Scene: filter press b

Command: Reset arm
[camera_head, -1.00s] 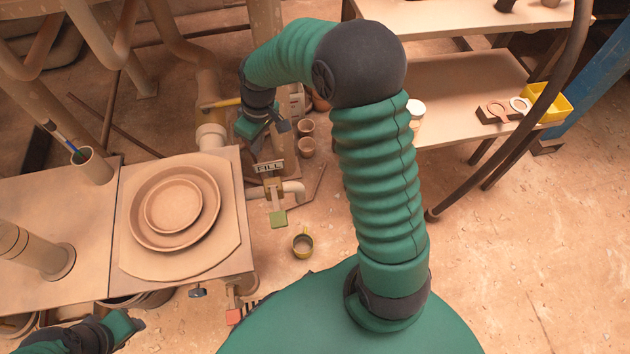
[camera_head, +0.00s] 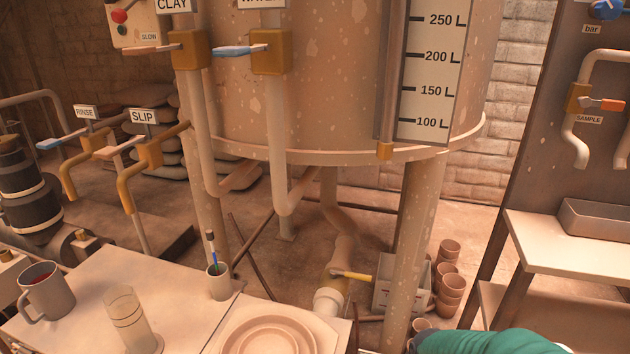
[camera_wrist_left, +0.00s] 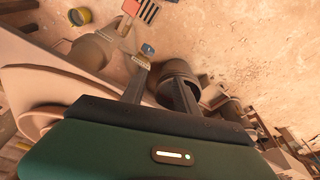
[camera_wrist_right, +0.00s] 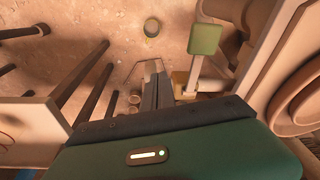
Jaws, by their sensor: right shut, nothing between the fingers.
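My right arm (camera_head: 490,342) shows only as a green sleeve at the bottom right edge of the head view; its gripper is outside that view. In the right wrist view my right gripper (camera_wrist_right: 156,75) has its two dark fingers together, with nothing between them. It is over the floor beside a valve with a square green handle (camera_wrist_right: 205,38). In the left wrist view my left gripper (camera_wrist_left: 158,72) has its fingers apart and empty, over the floor beside the table edge. The left arm is not in the head view.
A large tank (camera_head: 330,70) with a volume scale (camera_head: 432,70) stands ahead, with SLIP and RINSE valves at left. The table (camera_head: 80,310) carries a mug (camera_head: 46,291), a clear cylinder (camera_head: 130,320) and round dishes (camera_head: 268,338).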

